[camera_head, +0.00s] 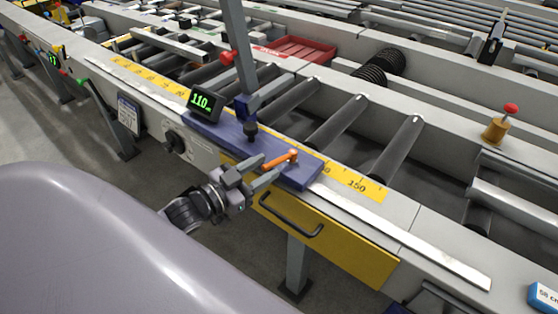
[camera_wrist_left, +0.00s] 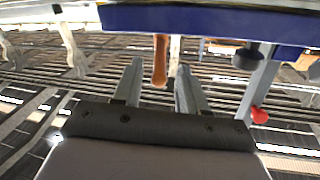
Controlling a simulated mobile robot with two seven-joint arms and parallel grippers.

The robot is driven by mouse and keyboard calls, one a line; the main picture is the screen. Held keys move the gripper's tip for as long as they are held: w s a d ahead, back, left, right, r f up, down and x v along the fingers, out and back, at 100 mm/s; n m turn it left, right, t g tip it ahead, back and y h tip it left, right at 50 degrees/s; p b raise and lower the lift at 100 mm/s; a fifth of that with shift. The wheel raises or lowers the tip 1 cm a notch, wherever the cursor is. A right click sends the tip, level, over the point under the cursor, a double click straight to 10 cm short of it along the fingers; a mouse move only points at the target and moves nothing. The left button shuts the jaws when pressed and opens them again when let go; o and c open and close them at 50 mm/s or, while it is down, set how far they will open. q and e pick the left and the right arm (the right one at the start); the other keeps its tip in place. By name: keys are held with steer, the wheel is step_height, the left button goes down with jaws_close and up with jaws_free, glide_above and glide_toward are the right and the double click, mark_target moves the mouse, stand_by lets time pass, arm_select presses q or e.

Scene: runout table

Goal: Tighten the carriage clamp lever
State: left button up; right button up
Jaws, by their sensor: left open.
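The carriage (camera_head: 230,138) is a blue block on the rail of the runout table, with a digital readout (camera_head: 201,104) showing 110. The orange clamp lever (camera_head: 281,159) sits on the carriage's near side, its round end toward the upper right. My left gripper (camera_head: 265,170) is open, its fingers reaching up to the lever. In the left wrist view the lever (camera_wrist_left: 160,62) hangs between the two fingertips (camera_wrist_left: 160,72), below the blue carriage edge (camera_wrist_left: 200,20). I cannot tell whether a finger touches it. My right gripper is in neither view.
A yellow drawer panel (camera_head: 330,245) with a black handle is below the carriage. A grey post (camera_head: 238,45) rises behind the carriage. Rollers (camera_head: 335,120) and a red tray (camera_head: 300,49) lie beyond. A red-knobbed brass part (camera_head: 497,128) stands at right. Open floor (camera_head: 100,150) is at left.

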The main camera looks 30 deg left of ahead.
mark_target(288, 155)
arm_select(q)
steer(key=shift+x, duration=2.2)
jaws_close()
